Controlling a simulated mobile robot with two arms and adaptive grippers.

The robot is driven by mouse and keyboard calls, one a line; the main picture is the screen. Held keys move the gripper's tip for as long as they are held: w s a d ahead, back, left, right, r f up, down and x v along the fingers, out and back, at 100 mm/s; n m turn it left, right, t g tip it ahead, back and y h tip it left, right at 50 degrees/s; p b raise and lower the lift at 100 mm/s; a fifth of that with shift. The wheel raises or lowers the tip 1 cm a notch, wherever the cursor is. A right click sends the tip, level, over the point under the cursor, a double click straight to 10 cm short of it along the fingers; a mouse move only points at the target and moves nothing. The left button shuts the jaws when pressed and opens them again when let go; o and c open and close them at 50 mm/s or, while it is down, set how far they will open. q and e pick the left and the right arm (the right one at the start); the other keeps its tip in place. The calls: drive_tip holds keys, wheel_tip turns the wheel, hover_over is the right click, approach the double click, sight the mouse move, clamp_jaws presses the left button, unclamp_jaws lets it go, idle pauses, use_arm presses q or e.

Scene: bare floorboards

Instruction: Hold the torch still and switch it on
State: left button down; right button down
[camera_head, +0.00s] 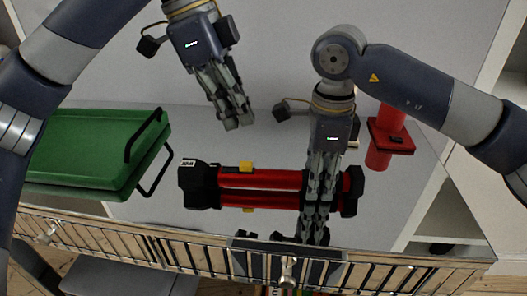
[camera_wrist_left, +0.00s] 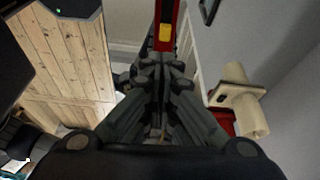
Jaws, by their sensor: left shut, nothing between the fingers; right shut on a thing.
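The torch (camera_head: 270,180) is red with black ends and lies sideways in the head view. A yellow switch (camera_head: 246,167) shows on its far side, and another yellow part is on its near side. My right gripper (camera_head: 317,205) is shut on the torch near its right end and covers part of the body. My left gripper (camera_head: 238,124) is shut and empty, apart from the torch, just behind the yellow switch in the picture. In the left wrist view the torch (camera_wrist_left: 165,10) and its yellow switch (camera_wrist_left: 166,34) show beyond my closed fingertips (camera_wrist_left: 160,68).
A green case or tray (camera_head: 90,150) with a black handle is at the left. A red flanged object (camera_head: 390,135) stands at the right. The grey surface behind the torch is mostly clear.

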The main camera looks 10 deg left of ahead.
sight(248, 163)
use_arm(q)
drive_tip(key=shift+w+d+r, duration=0.3)
drive_tip(key=shift+d+r, duration=0.15)
drive_tip(key=shift+d, duration=0.1)
drive_tip(key=x, duration=1)
drive_tip(key=shift+w, duration=0.1)
drive_tip(key=shift+a, duration=0.15)
drive_tip(key=a, duration=0.3)
drive_tip(key=shift+a, duration=0.25)
